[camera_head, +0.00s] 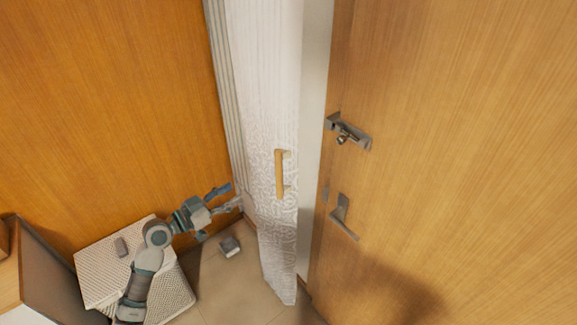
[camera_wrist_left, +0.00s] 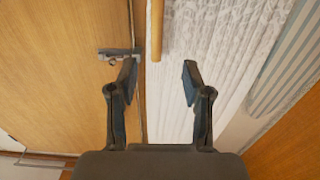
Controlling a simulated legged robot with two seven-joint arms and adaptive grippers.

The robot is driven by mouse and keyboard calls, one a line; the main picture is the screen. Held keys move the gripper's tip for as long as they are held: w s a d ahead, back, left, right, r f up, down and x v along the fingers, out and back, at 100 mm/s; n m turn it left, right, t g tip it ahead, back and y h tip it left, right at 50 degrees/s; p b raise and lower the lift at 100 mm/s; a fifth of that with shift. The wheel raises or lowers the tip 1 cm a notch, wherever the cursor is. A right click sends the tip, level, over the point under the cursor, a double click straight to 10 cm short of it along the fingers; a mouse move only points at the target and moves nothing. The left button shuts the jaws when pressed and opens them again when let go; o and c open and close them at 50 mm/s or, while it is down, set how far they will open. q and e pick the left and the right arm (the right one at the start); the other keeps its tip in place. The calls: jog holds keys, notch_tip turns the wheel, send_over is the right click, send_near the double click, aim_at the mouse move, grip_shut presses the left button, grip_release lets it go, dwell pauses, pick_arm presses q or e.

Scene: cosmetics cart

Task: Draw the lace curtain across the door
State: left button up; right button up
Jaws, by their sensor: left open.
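The white lace curtain (camera_head: 267,120) hangs gathered in a narrow strip at the left side of the doorway in the head view. A light wooden handle (camera_head: 280,174) is on its right part. The wooden door (camera_head: 450,120) with metal latches is to the right. My left gripper (camera_head: 231,196) is open and empty, left of the curtain and lower than the handle. In the left wrist view, the open fingers (camera_wrist_left: 158,82) face the curtain (camera_wrist_left: 215,60), with the handle (camera_wrist_left: 155,30) ahead between them and apart from them. My right gripper is not in view.
A white woven basket (camera_head: 90,268) stands on the floor at lower left, beside a wooden cabinet (camera_head: 45,275). A small grey object (camera_head: 229,246) lies on the floor below the gripper. An orange wood wall (camera_head: 100,110) is at left. The door has a latch (camera_head: 348,131) and lever (camera_head: 341,214).

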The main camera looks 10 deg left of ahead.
aim_at(276, 170)
pick_arm(q)
jog(key=p+x, duration=0.1)
jog(key=x, duration=0.4)
jog(key=p+x, duration=0.2)
jog(key=x, duration=0.3)
jog(key=p+x, duration=0.1)
jog(key=x, duration=0.5)
jog(key=shift+s+d+r, duration=0.2)
jog(key=shift+d+r, duration=0.05)
jog(key=shift+r, duration=0.05)
jog(key=shift+w+d, duration=0.25)
jog(key=shift+w, duration=0.25)
jog(key=shift+f, duration=0.1)
jog(key=shift+c, duration=1)
grip_shut()
